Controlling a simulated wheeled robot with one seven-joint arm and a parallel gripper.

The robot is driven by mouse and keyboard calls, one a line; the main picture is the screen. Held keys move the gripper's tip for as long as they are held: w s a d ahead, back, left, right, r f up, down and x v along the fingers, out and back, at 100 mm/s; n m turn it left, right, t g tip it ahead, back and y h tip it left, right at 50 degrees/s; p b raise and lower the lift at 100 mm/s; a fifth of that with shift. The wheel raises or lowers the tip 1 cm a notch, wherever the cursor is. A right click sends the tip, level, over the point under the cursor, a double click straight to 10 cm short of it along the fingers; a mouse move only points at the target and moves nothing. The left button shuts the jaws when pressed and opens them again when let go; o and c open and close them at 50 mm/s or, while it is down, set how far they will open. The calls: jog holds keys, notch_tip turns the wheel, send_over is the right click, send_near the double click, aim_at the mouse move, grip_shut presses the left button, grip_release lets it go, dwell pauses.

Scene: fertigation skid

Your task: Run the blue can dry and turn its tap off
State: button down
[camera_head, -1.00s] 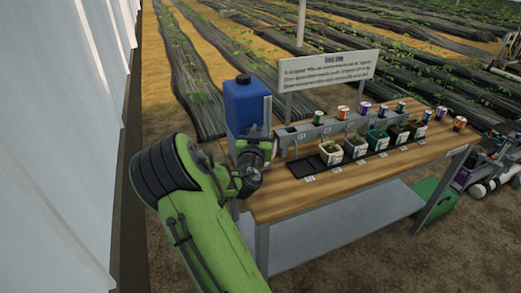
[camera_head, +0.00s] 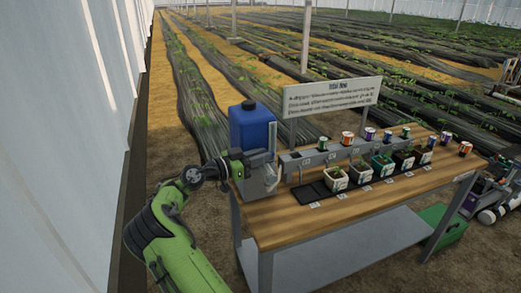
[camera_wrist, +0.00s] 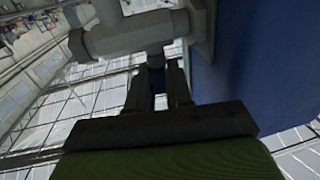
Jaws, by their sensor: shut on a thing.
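The blue can (camera_head: 252,127) with a black cap stands upright on a grey stand at the left end of the wooden bench. Its blue side (camera_wrist: 250,60) fills the right of the wrist view. A grey tap body (camera_wrist: 130,35) with a thick pipe crosses the top of the wrist view. My gripper (camera_wrist: 158,85) is just below the tap, its two dark fingers shut on a small blue piece that looks like the tap's handle. In the head view my wrist is in front of the stand and the fingertips are hard to make out.
A dark tray (camera_head: 312,193) and several potted seedlings stand along the wooden bench (camera_head: 290,225). Colored cans line a grey rail behind them, below a sign (camera_head: 330,97). A white wall (camera_head: 60,130) runs close on the left. A green box (camera_head: 442,222) sits under the bench's right end.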

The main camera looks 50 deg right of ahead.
jog(key=shift+d+r+m+g+y+p, duration=0.1)
jog(key=shift+r+m+g+y+p, duration=0.2)
jog(key=shift+m+g+p, duration=0.55)
jog(key=shift+f+g+p, duration=0.25)
jog(key=shift+f+p, duration=0.05)
jog(key=shift+p, duration=0.3)
jog(key=c, duration=1.1)
grip_release()
jog(key=shift+w, duration=0.1)
jog(key=p+v, duration=0.1)
jog(key=v, duration=0.7)
jog(key=p+v, duration=0.1)
jog(key=v, duration=0.6)
jog(key=shift+w+a+r+p, duration=0.2)
jog(key=shift+a+p, duration=0.15)
